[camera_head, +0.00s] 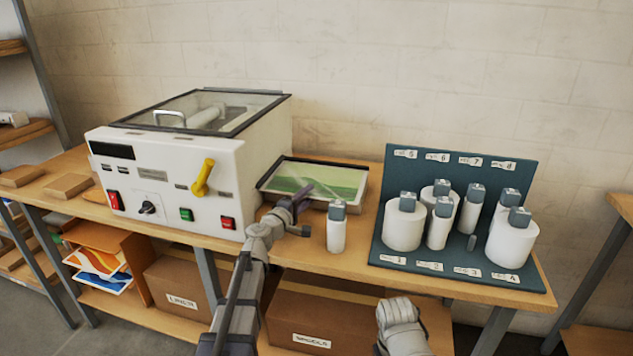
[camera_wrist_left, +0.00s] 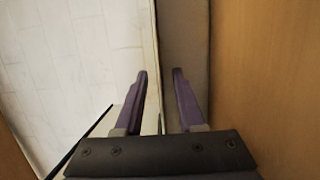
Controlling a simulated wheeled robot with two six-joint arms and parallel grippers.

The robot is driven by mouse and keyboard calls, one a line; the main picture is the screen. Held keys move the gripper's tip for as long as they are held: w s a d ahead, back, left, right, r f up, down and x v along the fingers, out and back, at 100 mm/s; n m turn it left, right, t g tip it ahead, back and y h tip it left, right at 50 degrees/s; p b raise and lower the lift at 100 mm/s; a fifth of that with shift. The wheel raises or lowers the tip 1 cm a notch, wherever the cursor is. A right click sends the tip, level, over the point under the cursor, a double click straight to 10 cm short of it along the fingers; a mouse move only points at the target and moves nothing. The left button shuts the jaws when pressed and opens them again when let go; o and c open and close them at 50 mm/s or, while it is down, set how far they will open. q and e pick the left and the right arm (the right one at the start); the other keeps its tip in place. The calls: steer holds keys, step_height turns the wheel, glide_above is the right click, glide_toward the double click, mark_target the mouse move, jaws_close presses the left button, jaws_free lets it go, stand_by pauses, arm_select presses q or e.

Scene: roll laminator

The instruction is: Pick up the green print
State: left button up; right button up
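The green print (camera_head: 335,178), a sheet with pale and darker green bands, lies in a shallow dark-rimmed tray (camera_head: 262,184) to the right of the laminator. My left gripper (camera_head: 299,198) is at the near edge of the tray and covers a little of that edge. In the left wrist view its two purple fingers (camera_wrist_left: 159,72) stand apart, so it is open. A thin pale edge runs through the gap between them; I cannot tell what it belongs to or whether a finger touches it. My right gripper is not in view; only part of my right arm shows.
The white laminator (camera_head: 165,185) with a yellow lever (camera_head: 203,178) stands close on the left. A white roll with a grey cap (camera_head: 336,232) stands just right of my left gripper. A blue-grey rack (camera_head: 385,258) of several white rolls fills the table's right side.

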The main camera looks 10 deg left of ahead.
arm_select(q)
jaws_close()
stand_by(1.3)
